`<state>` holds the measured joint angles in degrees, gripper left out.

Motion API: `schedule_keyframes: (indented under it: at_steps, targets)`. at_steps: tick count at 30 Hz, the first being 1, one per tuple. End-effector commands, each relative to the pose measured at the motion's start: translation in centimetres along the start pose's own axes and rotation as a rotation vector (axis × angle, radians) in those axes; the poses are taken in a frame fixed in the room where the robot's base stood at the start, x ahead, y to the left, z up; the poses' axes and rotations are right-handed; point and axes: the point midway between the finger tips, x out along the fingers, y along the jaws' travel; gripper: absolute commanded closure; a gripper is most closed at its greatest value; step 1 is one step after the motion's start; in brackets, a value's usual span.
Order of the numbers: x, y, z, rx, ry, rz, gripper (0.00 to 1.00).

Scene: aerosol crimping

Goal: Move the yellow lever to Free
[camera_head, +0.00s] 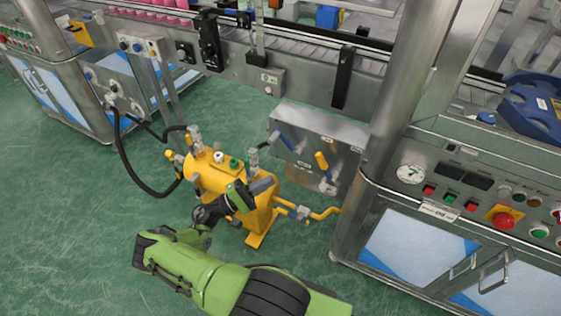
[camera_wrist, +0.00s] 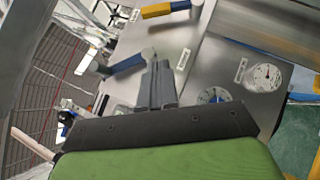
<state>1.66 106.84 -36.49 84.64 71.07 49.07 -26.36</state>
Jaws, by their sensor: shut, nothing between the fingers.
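The yellow lever (camera_head: 321,160) sits on the right part of a metal panel (camera_head: 345,134) in the head view. It slants, its yellow handle up and to the left. In the wrist view a yellow handle (camera_wrist: 156,11) with a blue part at its right end shows at the top edge. A blue lever (camera_head: 283,140) is left of the yellow one; a blue handle (camera_wrist: 126,65) also shows in the wrist view. The small labels are unreadable.
A yellow tank (camera_head: 205,178) with fittings and a black hose stands behind my arm. A steel column and a control cabinet (camera_head: 420,245) with buttons stand to the right. Gauges (camera_wrist: 265,76) sit right of my fingers. A conveyor runs above the panel. Green floor is open at left.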

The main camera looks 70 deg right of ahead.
Motion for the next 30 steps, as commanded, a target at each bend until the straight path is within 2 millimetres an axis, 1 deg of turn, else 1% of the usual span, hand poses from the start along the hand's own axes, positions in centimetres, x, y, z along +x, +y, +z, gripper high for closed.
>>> schedule_keyframes:
  at_steps: [2,5,16,17,18,21,24,30]
  targets:
    - [0.3,-0.1,0.0,-0.001,-0.002,0.011,1.0]
    - [1.6,0.1,0.1,-0.003,-0.005,0.009,1.0]
    - [9.6,0.0,0.1,-0.004,-0.005,0.006,1.0]
    - [10.2,0.0,0.1,-0.003,-0.006,0.005,1.0]
    - [10.8,0.1,0.6,-0.005,-0.005,0.005,1.0]
    - [11.9,0.2,1.9,-0.006,-0.003,0.005,1.0]
    - [12.6,0.1,2.6,-0.005,-0.001,0.006,1.0]
    - [12.9,0.1,2.9,-0.002,0.001,0.006,1.0]
